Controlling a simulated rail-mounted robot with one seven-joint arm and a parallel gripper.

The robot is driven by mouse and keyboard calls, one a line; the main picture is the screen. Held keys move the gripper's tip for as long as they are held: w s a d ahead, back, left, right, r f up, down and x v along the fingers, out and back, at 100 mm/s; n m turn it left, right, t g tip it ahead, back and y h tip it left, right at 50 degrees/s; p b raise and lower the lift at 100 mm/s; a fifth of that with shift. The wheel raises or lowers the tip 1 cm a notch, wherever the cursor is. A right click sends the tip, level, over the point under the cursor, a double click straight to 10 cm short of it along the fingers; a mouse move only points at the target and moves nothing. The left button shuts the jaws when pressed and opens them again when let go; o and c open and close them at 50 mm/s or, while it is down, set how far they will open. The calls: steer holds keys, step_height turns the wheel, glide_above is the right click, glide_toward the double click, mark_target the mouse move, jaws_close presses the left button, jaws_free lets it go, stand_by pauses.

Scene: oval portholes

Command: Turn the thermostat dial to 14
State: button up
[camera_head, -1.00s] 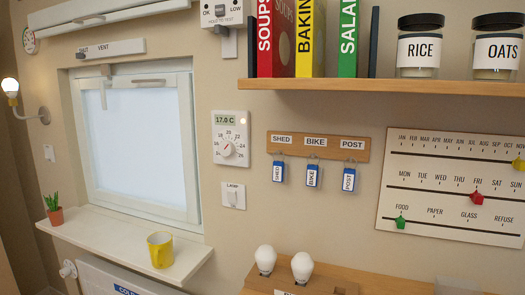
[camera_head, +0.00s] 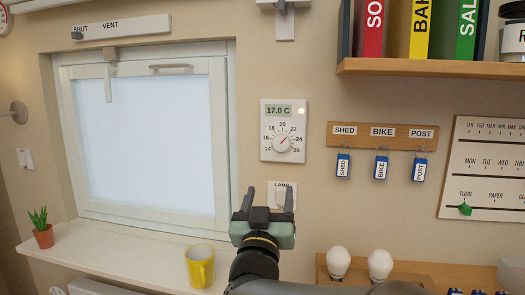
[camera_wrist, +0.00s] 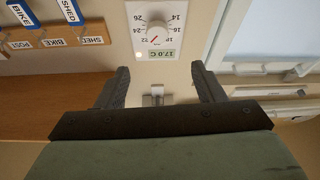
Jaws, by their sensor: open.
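The white thermostat (camera_head: 268,152) is on the wall right of the window, its display (camera_head: 279,110) reading 17.0 C. Its round white dial (camera_head: 282,143) has a red pointer aimed up and right, near 22. The 14 mark is at the lower left of the scale. In the wrist view the thermostat is upside down, with the dial (camera_wrist: 156,29) beyond my fingertips. My gripper (camera_head: 267,198) is open and empty, below the thermostat and in front of the lamp switch. Its two fingers also show in the wrist view (camera_wrist: 160,77), apart from the dial.
The lamp switch (camera_head: 280,187) is partly hidden by my gripper. A key board (camera_head: 382,135) with tagged hooks hangs to the right, under a shelf (camera_head: 430,68). A yellow mug (camera_head: 200,266) stands on the sill (camera_head: 120,243). Two bulbs (camera_head: 338,262) stand at lower right.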

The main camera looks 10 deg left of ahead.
mark_target(281, 145)
steer(key=p+x, duration=0.2)
steer(key=x, duration=0.3)
steer(key=p+x, duration=0.2)
steer(key=x, duration=0.4)
steer(key=p+x, duration=0.2)
steer(key=x, duration=0.4)
steer(key=shift+w+d+r, duration=0.1)
steer(key=shift+d+r, duration=0.1)
steer(key=shift+d, duration=0.15)
steer(key=c, duration=1)
